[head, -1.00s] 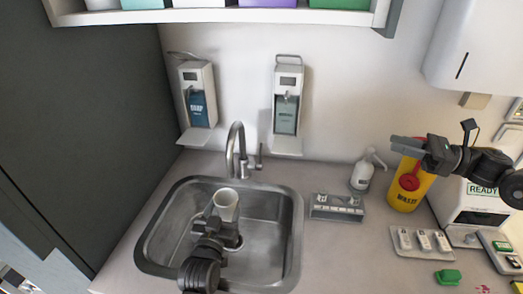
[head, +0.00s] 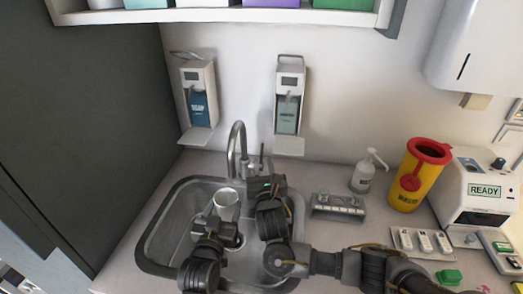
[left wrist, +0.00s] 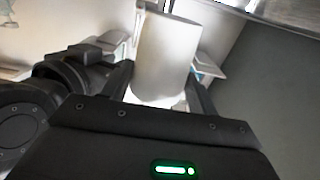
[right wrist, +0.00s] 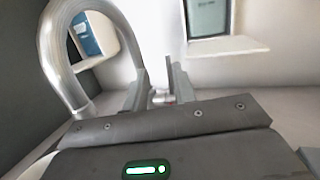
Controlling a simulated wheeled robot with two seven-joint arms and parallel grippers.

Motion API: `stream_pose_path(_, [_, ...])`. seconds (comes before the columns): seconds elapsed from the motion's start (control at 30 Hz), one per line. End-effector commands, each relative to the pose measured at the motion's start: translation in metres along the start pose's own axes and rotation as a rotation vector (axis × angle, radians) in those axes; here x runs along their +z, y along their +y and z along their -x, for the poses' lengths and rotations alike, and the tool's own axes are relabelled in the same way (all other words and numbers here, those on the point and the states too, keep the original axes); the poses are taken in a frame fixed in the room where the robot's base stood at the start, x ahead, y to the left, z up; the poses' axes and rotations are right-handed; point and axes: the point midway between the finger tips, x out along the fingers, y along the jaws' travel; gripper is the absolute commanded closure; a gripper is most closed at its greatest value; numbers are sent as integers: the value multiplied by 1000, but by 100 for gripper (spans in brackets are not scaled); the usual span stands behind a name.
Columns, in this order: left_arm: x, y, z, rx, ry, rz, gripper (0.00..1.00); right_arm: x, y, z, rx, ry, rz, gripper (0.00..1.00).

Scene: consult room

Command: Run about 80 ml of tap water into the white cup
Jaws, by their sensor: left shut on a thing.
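The white cup (head: 227,203) is upright in my left gripper (head: 222,221), over the left part of the sink basin (head: 165,243) and just below the tap's spout. The cup also shows between the fingers in the left wrist view (left wrist: 166,58). The curved metal tap (head: 237,135) stands at the sink's back edge; no water stream is visible. My right gripper (head: 263,178) is at the tap's lever, partly hidden by its own arm. In the right wrist view its fingers (right wrist: 157,92) are apart, with the lever (right wrist: 169,72) seen between them; contact cannot be told.
Two wall dispensers (head: 199,95) (head: 289,98) hang behind the sink. A pump bottle (head: 363,172), a grey rack (head: 338,207), a yellow sharps bin (head: 408,190) and a white READY device (head: 478,190) stand to the right. My right arm crosses the counter front.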

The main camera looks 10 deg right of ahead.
Motion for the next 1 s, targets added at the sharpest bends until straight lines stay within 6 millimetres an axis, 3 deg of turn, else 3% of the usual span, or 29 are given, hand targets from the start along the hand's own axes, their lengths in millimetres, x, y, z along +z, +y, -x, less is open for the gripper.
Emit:
stream_pose_path(0.2, [0,0,0,0,0,0,63,-23,3,8,-78,129,-66,73])
stream_pose_path(0.47, [0,0,0,0,0,0,63,-26,1,-1,-85,136,-68,73])
stream_pose_path(1.0, [0,0,0,0,0,0,63,-38,-6,-94,-86,136,-69,73])
